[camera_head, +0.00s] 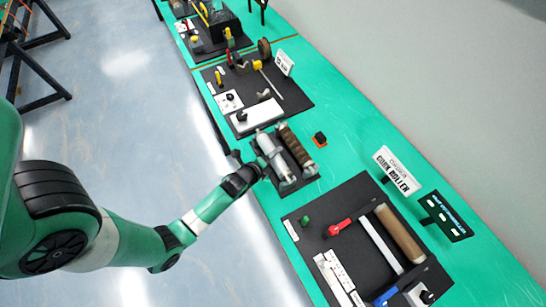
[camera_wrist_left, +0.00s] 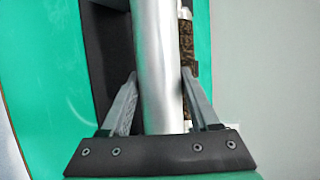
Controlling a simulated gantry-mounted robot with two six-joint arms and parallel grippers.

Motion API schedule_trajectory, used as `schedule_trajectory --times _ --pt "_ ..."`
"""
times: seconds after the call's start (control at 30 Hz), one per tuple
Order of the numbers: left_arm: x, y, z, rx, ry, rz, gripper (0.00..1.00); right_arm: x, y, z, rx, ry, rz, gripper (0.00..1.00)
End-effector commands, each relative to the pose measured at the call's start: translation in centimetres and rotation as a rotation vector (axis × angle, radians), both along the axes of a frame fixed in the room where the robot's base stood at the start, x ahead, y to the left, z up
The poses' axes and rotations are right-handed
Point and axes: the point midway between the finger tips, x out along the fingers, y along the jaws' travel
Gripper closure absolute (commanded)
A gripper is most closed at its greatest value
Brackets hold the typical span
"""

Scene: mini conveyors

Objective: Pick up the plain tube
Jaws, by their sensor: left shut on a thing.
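The plain tube (camera_head: 269,147) is smooth and silver-grey and lies at the dark rack (camera_head: 284,161) on the green table. In the left wrist view the plain tube (camera_wrist_left: 155,40) runs up the middle of the picture, between my two fingers. My left gripper (camera_head: 258,167) reaches in from the left and is shut on the plain tube; it also shows in the left wrist view (camera_wrist_left: 158,85). The patterned brown tube (camera_head: 294,145) lies beside the plain one, partly hidden in the left wrist view (camera_wrist_left: 188,50). My right gripper is out of view.
A small black and orange block (camera_head: 320,139) sits right of the rack. A cork roller station (camera_head: 355,215) with a red-handled crank (camera_head: 340,227) lies nearer. Another dark station with a white block (camera_head: 257,117) is behind. Bare green table lies to the right.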

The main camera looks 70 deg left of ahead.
Motion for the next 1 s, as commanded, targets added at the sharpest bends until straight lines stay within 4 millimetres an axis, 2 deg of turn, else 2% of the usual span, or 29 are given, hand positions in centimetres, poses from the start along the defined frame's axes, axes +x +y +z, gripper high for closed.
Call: schedule_trajectory --times 0.03,0.17,0.3,0.4,0.57,0.6,0.73,1.0 --pt "0.1 0.0 1.7 0.002 -0.008 0.000 1.00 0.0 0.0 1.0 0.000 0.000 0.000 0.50" --pt "-0.9 -2.2 4.2 0.002 -0.004 -0.007 1.00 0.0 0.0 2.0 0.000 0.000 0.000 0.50" --pt "-2.3 -5.4 7.9 0.002 -0.004 -0.011 1.00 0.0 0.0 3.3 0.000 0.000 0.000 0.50" --pt "-3.6 -8.3 8.6 0.001 -0.001 -0.015 1.00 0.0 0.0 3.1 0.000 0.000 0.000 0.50" --pt "-4.9 -11.0 10.0 0.002 -0.003 -0.010 1.00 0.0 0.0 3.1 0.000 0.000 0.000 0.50" --pt "-5.2 -11.5 10.7 0.002 0.001 -0.008 1.00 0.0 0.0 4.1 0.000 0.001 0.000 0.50" --pt "-5.6 -12.4 11.0 0.001 -0.001 -0.004 1.00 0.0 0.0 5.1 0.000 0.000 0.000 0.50" --pt "-5.9 -12.7 10.9 0.000 -0.003 -0.008 1.00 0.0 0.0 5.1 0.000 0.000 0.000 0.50"
